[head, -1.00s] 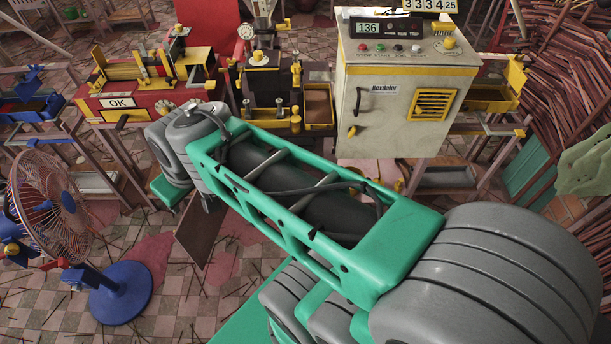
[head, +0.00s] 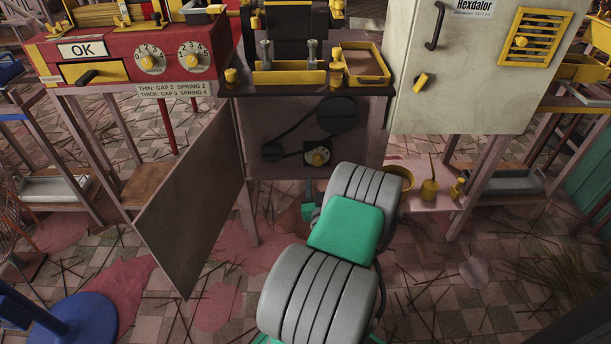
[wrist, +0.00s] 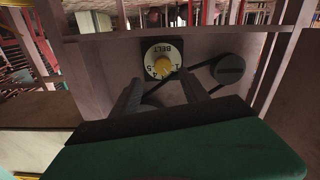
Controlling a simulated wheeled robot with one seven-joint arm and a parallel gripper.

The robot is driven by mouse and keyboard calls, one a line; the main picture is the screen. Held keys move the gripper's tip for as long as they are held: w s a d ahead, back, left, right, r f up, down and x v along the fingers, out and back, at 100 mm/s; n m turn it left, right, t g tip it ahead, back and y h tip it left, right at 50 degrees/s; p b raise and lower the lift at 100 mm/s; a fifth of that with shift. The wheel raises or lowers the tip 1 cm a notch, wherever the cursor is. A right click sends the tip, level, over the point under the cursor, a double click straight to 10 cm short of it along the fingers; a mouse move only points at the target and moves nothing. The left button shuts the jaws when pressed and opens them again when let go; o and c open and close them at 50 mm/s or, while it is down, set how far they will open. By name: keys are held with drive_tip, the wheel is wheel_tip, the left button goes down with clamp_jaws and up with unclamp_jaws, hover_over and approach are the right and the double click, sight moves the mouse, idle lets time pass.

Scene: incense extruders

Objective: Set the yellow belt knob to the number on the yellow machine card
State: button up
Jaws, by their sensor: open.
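The yellow belt knob (head: 318,156) sits on a small black plate low on the dark machine's front, beside the belt pulleys. In the wrist view, the knob (wrist: 163,65) has a white dial lettered BELT, seen upside down, with 4, 5 and 1 readable; its pointer setting is unclear. My gripper (wrist: 160,77) is open, its two dark fingers below the dial in that view, apart from the knob as far as I can tell. In the head view my wrist mostly hides the gripper. I cannot see a card giving a belt number.
A brown panel (head: 190,205) hangs open left of the knob. The red machine (head: 130,52) has two dials and a gap and spring card (head: 172,90). A cream cabinet (head: 470,75) stands right. Yellow containers (head: 430,188) sit on a low shelf near my wrist.

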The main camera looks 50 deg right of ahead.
sight(318, 162)
drive_tip(key=x, duration=0.2)
drive_tip(key=p+x, duration=0.1)
drive_tip(key=x, duration=0.1)
drive_tip(key=p+x, duration=0.1)
drive_tip(key=x, duration=0.1)
drive_tip(key=shift+w+r, duration=0.25)
drive_tip(key=shift+w, duration=0.3)
drive_tip(key=shift+w+d, duration=0.25)
drive_tip(key=shift+d, duration=0.2)
drive_tip(key=shift+c, duration=0.3)
clamp_jaws()
